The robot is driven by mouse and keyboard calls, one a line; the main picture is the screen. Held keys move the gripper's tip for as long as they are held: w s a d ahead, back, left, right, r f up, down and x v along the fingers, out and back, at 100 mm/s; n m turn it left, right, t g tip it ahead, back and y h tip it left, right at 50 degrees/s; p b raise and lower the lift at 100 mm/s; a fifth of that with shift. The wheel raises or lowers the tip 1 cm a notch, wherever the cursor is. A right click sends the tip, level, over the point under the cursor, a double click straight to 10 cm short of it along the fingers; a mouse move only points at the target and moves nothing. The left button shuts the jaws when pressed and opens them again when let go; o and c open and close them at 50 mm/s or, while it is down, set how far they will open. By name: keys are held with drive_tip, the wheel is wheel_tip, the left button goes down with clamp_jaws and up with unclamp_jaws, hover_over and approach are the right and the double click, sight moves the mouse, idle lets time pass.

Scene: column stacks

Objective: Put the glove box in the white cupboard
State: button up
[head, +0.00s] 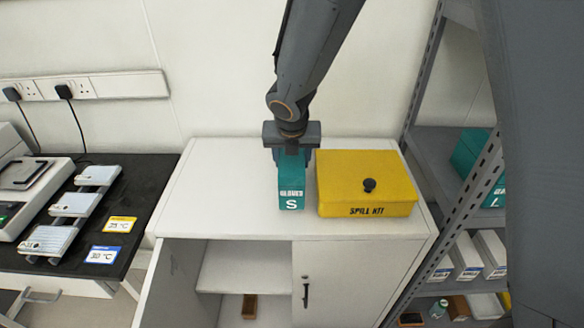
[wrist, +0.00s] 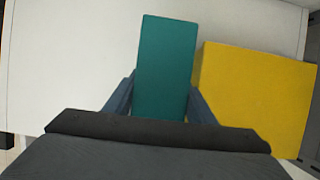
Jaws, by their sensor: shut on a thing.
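The teal glove box (head: 291,189), marked "GLOVES S", is at the top of the white cupboard, left of the yellow box. My gripper (head: 291,150) comes down from above and is shut on the glove box near its back end. In the wrist view the glove box (wrist: 166,65) lies between the two fingers (wrist: 161,100). I cannot tell whether the box touches the cupboard top. The white cupboard (head: 225,215) has its left side open, showing a shelf inside (head: 245,268). Its right door (head: 350,285) is shut and has a dark handle.
A small brown object (head: 249,306) sits low inside the cupboard. A grey shelf rack (head: 445,180) stands at right, a black bench (head: 125,195) at left. The cupboard top's left part is clear.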

sight(292, 159)
drive_tip(key=shift+f+b, duration=0.35)
drive_tip(key=shift+f, duration=0.95)
drive_tip(key=shift+f, duration=0.1)
drive_tip(key=o, duration=1.4)
drive_tip(key=shift+s+r, duration=0.1)
drive_tip(key=shift+r, duration=0.4)
drive_tip(key=p+v, duration=0.1)
drive_tip(key=v, duration=1)
drive_tip(key=shift+s+r, duration=0.1)
